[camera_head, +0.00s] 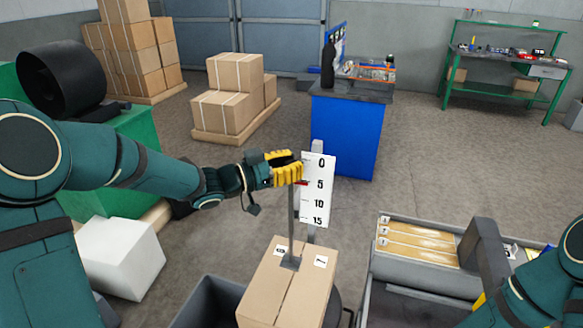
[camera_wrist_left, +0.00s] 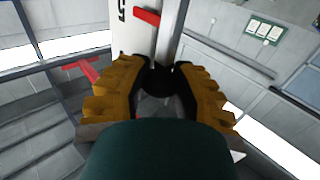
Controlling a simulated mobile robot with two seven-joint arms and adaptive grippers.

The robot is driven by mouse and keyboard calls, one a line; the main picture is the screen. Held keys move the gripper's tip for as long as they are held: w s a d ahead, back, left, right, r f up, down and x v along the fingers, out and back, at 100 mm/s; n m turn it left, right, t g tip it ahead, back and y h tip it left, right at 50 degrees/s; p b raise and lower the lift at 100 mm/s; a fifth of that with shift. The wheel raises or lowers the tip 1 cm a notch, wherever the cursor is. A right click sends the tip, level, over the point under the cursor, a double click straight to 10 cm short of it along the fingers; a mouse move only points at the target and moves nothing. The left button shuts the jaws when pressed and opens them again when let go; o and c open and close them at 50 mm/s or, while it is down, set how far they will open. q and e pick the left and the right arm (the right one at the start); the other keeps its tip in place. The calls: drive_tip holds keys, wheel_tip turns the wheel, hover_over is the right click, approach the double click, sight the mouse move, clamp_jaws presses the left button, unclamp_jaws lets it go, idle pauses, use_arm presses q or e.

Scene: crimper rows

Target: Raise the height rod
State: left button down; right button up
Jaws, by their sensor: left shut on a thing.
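The height rod (camera_head: 292,225) is a thin grey upright rod with a foot plate on top of a cardboard box (camera_head: 265,285). Beside it stands a white scale (camera_head: 318,200) marked 0, 5, 10 and 15. A small red pointer (camera_head: 302,183) sits near the 5 mark; it also shows in the left wrist view (camera_wrist_left: 147,15). My left gripper (camera_head: 287,169) is shut on the upper part of the rod, its yellow fingers (camera_wrist_left: 158,85) on either side of a dark round part. Of my right gripper (camera_head: 479,300) only a yellow sliver shows at lower right.
A grey bin (camera_head: 208,300) stands left of the box. A grey drawer unit (camera_head: 395,272) with brown envelopes is at right. A blue cabinet (camera_head: 345,135) stands behind the scale. A white block (camera_head: 120,258) lies at left below my left arm.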

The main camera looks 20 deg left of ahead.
use_arm(q)
wheel_tip(320, 180, up, 7)
drive_tip(key=p, duration=0.4)
drive_tip(key=shift+w, duration=0.1)
use_arm(e)
wheel_tip(320, 180, up, 6)
drive_tip(key=shift+w+d, duration=0.15)
drive_tip(key=shift+w, duration=0.15)
use_arm(q)
drive_tip(key=shift+r, duration=0.15)
drive_tip(key=c, duration=0.7)
unclamp_jaws()
drive_tip(key=shift+o, duration=0.2)
use_arm(e)
drive_tip(key=shift+s, duration=0.1)
use_arm(q)
drive_tip(key=shift+a+f, duration=0.1)
drive_tip(key=shift+f, duration=0.1)
drive_tip(key=v, duration=1.2)
